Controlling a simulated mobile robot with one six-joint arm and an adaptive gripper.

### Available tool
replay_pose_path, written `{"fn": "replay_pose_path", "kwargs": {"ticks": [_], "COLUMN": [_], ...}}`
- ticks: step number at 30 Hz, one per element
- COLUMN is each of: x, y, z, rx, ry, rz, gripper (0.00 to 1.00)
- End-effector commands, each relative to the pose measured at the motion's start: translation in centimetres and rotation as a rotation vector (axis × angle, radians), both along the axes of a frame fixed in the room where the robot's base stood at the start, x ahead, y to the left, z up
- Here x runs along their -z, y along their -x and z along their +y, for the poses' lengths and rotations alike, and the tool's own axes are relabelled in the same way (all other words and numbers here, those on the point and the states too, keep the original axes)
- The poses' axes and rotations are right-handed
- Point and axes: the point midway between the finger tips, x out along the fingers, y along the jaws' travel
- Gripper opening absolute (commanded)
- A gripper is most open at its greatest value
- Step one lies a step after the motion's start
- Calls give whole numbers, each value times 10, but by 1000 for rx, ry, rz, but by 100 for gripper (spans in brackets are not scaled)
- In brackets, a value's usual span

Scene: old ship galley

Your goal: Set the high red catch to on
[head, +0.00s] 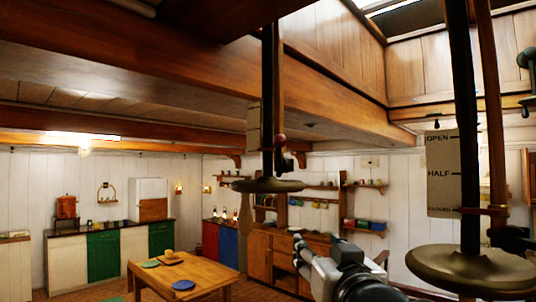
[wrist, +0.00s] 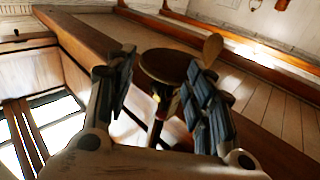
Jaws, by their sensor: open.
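A small dull red piece (head: 280,138) sits on the dark left post, high under the beam. It may be the high red catch, but its setting is too small to read. A reddish slider (head: 484,211) sits low on the right post, beside a plate (head: 440,175) marked OPEN and HALF. My gripper (head: 298,245) is raised below and right of the left post's round dish (head: 268,185). In the wrist view my gripper (wrist: 160,68) is open and empty, and a round brown dish (wrist: 167,65) shows beyond and between its fingers. A reddish bit below that dish is partly hidden.
A wooden paddle (head: 245,217) hangs by the left dish. The right post's wide dish (head: 472,270) is close, right of my arm. A heavy beam (head: 330,95) crosses overhead. A table (head: 205,272) with plates stands low at left.

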Motion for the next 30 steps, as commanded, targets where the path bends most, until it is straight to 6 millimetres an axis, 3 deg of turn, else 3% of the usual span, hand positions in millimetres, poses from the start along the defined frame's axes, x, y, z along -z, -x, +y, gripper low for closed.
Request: {"fn": "replay_pose_path", "kwargs": {"ticks": [1, 3, 7, 14, 30], "x": [-47, -90, -135, -152, -197], "y": [-10, -17, -21, -33, -136], "z": [6, 13, 23, 28, 44], "rx": [-21, -52, -92, -109, -107], "ry": [-7, -15, -27, -32, -31], "rz": [-81, -190, -313, -357, -354], "gripper": [49, 49, 49, 49, 49]}}
